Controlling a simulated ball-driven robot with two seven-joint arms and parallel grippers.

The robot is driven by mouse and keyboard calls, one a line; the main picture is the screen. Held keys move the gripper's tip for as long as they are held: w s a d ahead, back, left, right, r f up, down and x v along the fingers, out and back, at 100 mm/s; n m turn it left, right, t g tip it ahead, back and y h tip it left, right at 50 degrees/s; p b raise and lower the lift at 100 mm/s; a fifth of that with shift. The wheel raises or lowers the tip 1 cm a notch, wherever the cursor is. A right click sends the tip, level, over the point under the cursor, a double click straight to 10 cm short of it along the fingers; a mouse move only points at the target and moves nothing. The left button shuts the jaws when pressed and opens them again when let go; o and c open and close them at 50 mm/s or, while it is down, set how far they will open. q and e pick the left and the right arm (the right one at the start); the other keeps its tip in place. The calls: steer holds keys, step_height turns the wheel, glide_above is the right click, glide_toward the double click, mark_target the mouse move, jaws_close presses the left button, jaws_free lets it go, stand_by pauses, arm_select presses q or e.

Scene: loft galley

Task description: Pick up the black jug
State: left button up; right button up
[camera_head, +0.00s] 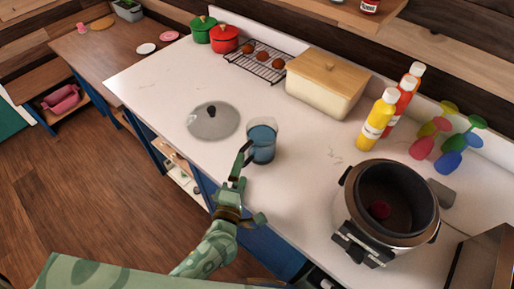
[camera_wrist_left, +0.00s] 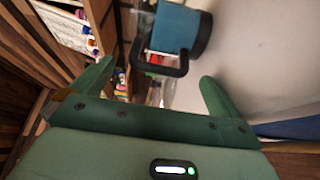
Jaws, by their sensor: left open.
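The jug (camera_head: 262,143) has a translucent blue body, not a black one, with a black handle. It stands upright near the front edge of the white counter. In the left wrist view its blue body (camera_wrist_left: 176,27) and black handle (camera_wrist_left: 160,66) show at the top centre. My left gripper (camera_head: 247,185) is at the handle side of the jug, by the counter's front edge. Its green fingers are open in the left wrist view (camera_wrist_left: 157,74), with the handle ahead of the gap between them. I cannot tell whether they touch it. My right gripper is not in view.
A grey lid (camera_head: 213,122) lies left of the jug. A cooker (camera_head: 392,240) with something red inside stands to the right.

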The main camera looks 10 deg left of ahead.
mark_target(247, 165)
arm_select(q)
steer(key=shift+w+d, duration=0.1)
steer(key=shift+w, duration=0.2)
steer(key=w, duration=0.1)
steer(key=w+b, duration=0.1)
steer(key=w, duration=0.2)
steer(key=shift+w+d+f+b, duration=0.1)
steer(key=shift+w+d+b, duration=0.25)
steer(key=shift+w, duration=0.25)
steer(key=shift+s, duration=0.1)
steer(key=c, duration=1.4)
steer(key=shift+c, duration=0.2)
steer(key=shift+r, duration=0.3)
